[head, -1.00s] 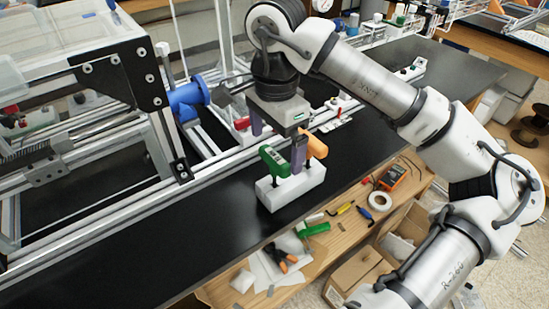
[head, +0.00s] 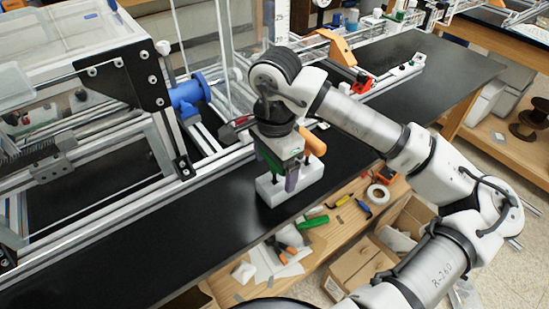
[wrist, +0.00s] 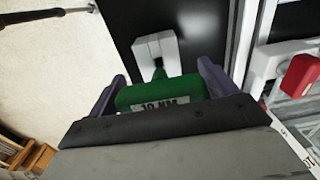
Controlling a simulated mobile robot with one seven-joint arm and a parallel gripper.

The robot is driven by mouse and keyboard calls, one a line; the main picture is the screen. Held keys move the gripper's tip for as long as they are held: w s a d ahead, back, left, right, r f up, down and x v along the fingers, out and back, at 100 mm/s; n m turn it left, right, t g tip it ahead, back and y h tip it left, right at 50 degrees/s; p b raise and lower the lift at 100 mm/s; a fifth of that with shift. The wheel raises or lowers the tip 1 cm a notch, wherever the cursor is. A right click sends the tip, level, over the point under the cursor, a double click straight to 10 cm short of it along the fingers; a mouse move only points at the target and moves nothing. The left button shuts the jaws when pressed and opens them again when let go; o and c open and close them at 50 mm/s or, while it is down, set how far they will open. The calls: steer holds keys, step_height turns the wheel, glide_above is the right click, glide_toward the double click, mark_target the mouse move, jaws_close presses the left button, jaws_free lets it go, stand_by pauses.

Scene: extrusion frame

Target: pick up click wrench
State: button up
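A green T-handled click wrench (head: 268,158) stands in a white block holder (head: 272,190) on the black bench top. In the wrist view the green handle (wrist: 160,92) has a label reading about "10 NM", and its stem runs to the white block (wrist: 158,47). My gripper (wrist: 160,88) is at handle height, with one purple finger at each end of the handle. The fingers look open; contact with the handle cannot be made out. In the head view my gripper (head: 278,172) partly hides the green handle.
An aluminium extrusion frame (head: 160,175) and a blue flanged part (head: 187,97) stand at left and behind. A red part (wrist: 300,75) lies to the right in the wrist view. A wooden shelf (head: 330,225) with tools and tape sits below the front edge. Black bench (head: 150,245) at left front is clear.

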steer(key=c, duration=0.6)
steer(key=shift+r, duration=0.1)
step_height(320, 180, up, 20)
steer(key=shift+f+b, duration=0.1)
steer(key=shift+b, duration=1.05)
steer(key=o, duration=0.3)
steer(key=c, duration=0.5)
step_height(320, 180, up, 7)
steer(key=p, duration=0.7)
steer(key=shift+f, duration=0.2)
